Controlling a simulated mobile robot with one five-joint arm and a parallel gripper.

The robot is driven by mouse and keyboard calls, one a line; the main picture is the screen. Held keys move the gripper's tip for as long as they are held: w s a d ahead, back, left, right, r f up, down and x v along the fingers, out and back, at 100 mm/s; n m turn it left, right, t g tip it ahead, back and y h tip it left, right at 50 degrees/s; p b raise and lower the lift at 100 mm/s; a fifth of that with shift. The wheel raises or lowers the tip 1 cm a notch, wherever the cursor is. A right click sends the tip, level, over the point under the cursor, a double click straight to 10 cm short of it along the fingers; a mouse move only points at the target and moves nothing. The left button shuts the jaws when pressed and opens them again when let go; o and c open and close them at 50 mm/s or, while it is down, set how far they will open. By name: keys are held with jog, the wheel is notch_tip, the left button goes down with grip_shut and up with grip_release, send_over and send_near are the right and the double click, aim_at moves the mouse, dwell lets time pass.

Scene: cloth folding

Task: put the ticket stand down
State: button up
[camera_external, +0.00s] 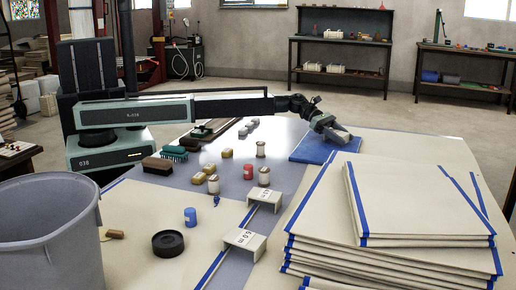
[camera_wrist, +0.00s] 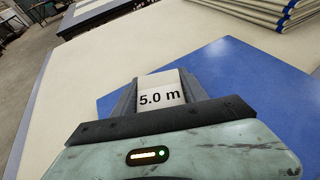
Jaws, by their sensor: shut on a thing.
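My gripper (camera_external: 326,124) is at the far side of the table, over a blue folded cloth (camera_external: 309,150). It is shut on a ticket stand (camera_external: 340,135), a pale piece marked "5.0 m" in the wrist view (camera_wrist: 161,92). The stand sits between my jaws (camera_wrist: 160,97), with the blue cloth (camera_wrist: 235,75) under and around it in that view. I cannot tell whether the stand touches the cloth. Two more ticket stands stand on the table, one nearer the middle (camera_external: 265,198) and one closer to the front (camera_external: 243,240).
A tall stack of blue-edged cloths (camera_external: 410,215) fills the right front. A grey bin (camera_external: 45,240) stands at the left front. Spools, a black ring (camera_external: 168,243), brushes and small blocks lie across the left and middle. Pale cloth around the blue piece is clear.

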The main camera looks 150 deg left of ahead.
jog(key=o, duration=1.4)
jog(key=shift+f, duration=0.1)
jog(key=shift+o, duration=0.2)
jog(key=shift+r, duration=0.25)
notch_tip(320, 180, up, 4)
jog(key=p, duration=0.5)
send_over(318, 137)
jog(key=shift+w+a+r, duration=0.1)
jog(key=shift+a+r, duration=0.05)
jog(key=shift+r, duration=0.05)
jog(key=shift+s, duration=0.25)
jog(key=o, duration=0.6)
jog(key=shift+w, duration=0.1)
